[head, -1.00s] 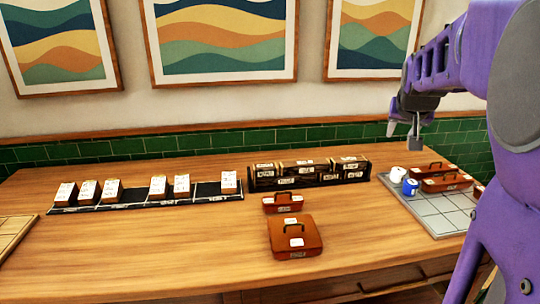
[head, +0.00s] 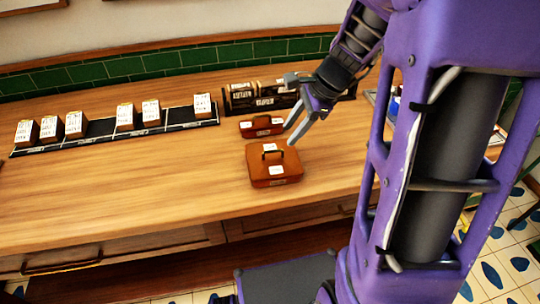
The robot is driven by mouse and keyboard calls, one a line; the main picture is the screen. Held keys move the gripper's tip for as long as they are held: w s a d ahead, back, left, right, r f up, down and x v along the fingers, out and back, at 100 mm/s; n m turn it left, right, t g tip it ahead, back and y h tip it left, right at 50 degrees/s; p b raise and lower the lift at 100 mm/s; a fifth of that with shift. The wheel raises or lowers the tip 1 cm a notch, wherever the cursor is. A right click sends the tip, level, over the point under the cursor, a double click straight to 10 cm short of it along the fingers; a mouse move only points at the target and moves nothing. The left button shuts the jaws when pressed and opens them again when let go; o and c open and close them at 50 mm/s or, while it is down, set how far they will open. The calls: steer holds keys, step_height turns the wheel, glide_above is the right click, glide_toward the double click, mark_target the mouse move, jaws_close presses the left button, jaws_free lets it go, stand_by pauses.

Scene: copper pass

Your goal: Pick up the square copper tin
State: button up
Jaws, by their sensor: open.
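The square copper tin (head: 273,172) is an orange-brown box with a dark handle and white labels on its lid and front. It sits upright on the wooden table near the front edge. A smaller, oblong copper tin (head: 261,127) with a handle stands just behind it. My gripper (head: 291,134) is open and empty, above and slightly behind the square tin's right side. The fingers appear apart from the tin, pointing down and left. They partly cover the space beside the smaller tin.
A black rack (head: 110,135) with several white-labelled boxes stands at the left. A dark labelled holder (head: 240,99) is behind the smaller tin, partly hidden by my arm. The table (head: 130,195) is clear left of the square tin. Green tiles line the wall.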

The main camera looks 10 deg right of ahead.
mark_target(274, 151)
steer(key=x, duration=0.3)
steer(key=shift+f, duration=0.15)
steer(key=shift+w+a+r+b+x, duration=0.1)
steer(key=shift+a+b+x, duration=0.05)
steer(key=shift+x, duration=0.75)
steer(key=shift+w+a+r+b+x, duration=0.1)
steer(key=shift+b+x, duration=0.1)
steer(key=shift+x, duration=0.7)
steer(key=shift+a+b+x, duration=0.15)
steer(key=shift+x, duration=0.75)
jaws_close()
